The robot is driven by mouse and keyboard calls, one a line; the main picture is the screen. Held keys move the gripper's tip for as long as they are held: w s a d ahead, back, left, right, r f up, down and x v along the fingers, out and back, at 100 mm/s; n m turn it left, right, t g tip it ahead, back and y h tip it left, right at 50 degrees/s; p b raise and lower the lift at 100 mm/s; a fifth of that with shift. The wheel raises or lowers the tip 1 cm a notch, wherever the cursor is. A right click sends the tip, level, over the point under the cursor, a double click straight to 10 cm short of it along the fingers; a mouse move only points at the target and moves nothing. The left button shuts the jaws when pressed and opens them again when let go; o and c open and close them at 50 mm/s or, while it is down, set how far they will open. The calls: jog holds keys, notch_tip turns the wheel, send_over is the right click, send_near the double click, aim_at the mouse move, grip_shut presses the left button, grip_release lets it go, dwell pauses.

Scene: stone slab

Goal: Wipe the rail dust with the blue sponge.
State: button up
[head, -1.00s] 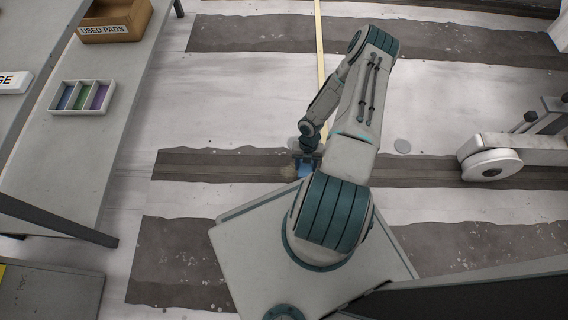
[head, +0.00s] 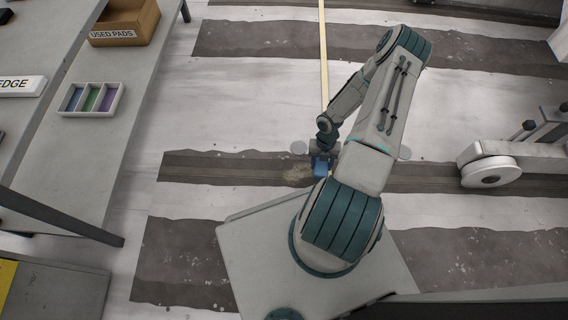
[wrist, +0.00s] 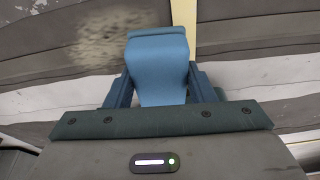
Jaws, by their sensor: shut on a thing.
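The blue sponge (wrist: 158,65) is held between the fingers of my gripper (head: 321,160). In the head view the sponge (head: 320,168) is small and partly hidden by the wrist, low over the dark rail strip (head: 225,167). A pale tan dust patch (head: 297,174) lies on the rail just left of the sponge. In the wrist view the dust (wrist: 115,38) shows as a speckled smear left of and beyond the sponge. I cannot tell whether the sponge touches the rail.
A white wheeled machine (head: 490,170) stands on the rail at the right. The left bench (head: 85,150) holds a "USED PADS" box (head: 112,35) and a tray of coloured pads (head: 118,100). A yellow line (head: 323,50) runs back from the rail.

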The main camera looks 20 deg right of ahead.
jog(key=shift+r+p, duration=0.8)
jog(key=shift+r, duration=0.65)
